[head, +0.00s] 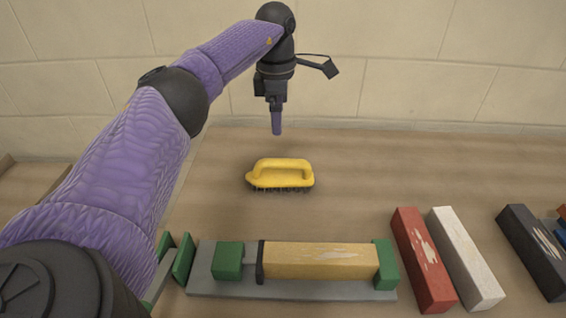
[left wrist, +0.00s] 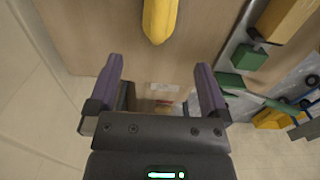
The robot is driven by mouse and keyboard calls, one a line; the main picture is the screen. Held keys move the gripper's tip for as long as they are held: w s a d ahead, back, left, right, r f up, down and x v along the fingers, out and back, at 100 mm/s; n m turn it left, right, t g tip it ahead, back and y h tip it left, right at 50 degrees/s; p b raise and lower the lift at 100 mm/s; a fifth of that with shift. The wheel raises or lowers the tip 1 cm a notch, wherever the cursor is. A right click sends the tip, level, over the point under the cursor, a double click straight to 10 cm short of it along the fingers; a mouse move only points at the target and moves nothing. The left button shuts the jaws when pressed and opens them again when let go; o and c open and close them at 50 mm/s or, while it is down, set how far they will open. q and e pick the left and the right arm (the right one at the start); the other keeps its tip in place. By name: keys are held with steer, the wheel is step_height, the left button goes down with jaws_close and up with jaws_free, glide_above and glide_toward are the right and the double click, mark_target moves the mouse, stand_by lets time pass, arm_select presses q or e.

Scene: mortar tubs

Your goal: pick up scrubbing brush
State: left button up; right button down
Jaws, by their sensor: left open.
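The scrubbing brush (head: 280,174) has a yellow handle and dark bristles. It stands bristles down on the wooden surface in the middle of the head view. My left gripper (head: 277,130) points down above and behind the brush, apart from it, seen edge-on. In the left wrist view the brush (left wrist: 159,18) shows in part at the top edge, beyond the fingertips. There the two purple fingers of my left gripper (left wrist: 157,66) are spread wide with nothing between them. My right gripper is not in view.
A grey clamp (head: 300,291) with green jaws and a tan block (head: 320,261) lies in front of the brush. Red (head: 422,258), white (head: 465,258) and black (head: 533,250) blocks lie to the right. A block wall (head: 420,60) stands behind. The surface right of the brush is clear.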

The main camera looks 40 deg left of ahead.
arm_select(q)
steer(key=b, duration=0.4)
glide_above(281, 160)
step_height(281, 160, down, 6)
steer(key=shift+s+a, duration=0.1)
steer(key=shift+a, duration=0.05)
steer(key=f+b, duration=0.2)
steer(key=f, duration=0.3)
steer(key=f+b, duration=0.2)
steer(key=f, duration=0.2)
steer(key=shift+d+f, duration=0.2)
steer(key=shift+f, duration=0.15)
steer(key=shift+r, duration=0.15)
steer(key=c, duration=1.1)
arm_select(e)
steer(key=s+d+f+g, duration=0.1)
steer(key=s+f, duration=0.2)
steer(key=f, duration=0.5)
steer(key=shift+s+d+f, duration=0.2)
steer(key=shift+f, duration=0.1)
